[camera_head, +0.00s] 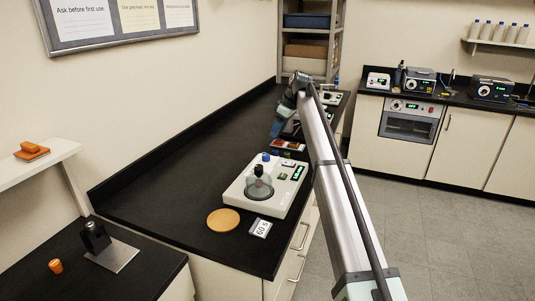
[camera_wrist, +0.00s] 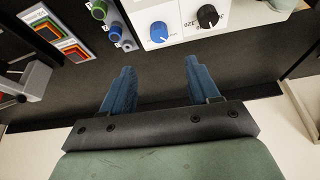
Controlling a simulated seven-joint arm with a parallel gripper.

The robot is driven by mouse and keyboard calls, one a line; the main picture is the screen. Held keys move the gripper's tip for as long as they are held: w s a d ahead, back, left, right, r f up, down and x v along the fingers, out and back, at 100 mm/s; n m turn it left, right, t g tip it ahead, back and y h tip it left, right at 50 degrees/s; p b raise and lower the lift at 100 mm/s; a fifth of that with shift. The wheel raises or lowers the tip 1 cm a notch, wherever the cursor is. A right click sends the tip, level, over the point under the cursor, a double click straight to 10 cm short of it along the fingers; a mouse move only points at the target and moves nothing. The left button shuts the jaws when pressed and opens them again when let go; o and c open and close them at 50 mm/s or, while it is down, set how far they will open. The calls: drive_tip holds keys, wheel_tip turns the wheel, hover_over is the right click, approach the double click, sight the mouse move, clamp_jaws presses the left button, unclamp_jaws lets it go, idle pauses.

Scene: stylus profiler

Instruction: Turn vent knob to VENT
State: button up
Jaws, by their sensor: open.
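My gripper (camera_wrist: 160,82) is open and empty in the wrist view, its two blue fingers apart over the dark bench. Beyond the fingertips is a white panel with a blue knob (camera_wrist: 159,33) and a black knob (camera_wrist: 208,16); "120" is printed by the black one. The blue knob lies just past the gap between the fingers, not touched. No VENT label is readable, so I cannot tell which knob is the vent knob. In the head view my gripper (camera_head: 277,129) hangs low over the bench, behind a white unit with a glass dome (camera_head: 259,187).
Left in the wrist view are a grey block with a green knob (camera_wrist: 99,10) and a blue knob (camera_wrist: 115,33), and coloured pads (camera_wrist: 72,50). In the head view, an orange disc (camera_head: 223,220) and a "60 s" card (camera_head: 260,228) lie near the domed unit.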

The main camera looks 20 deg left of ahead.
sight(266, 155)
drive_tip(key=x, duration=1.3)
drive_tip(key=shift+d, duration=0.1)
drive_tip(key=shift+c, duration=0.3)
drive_tip(key=c, duration=1)
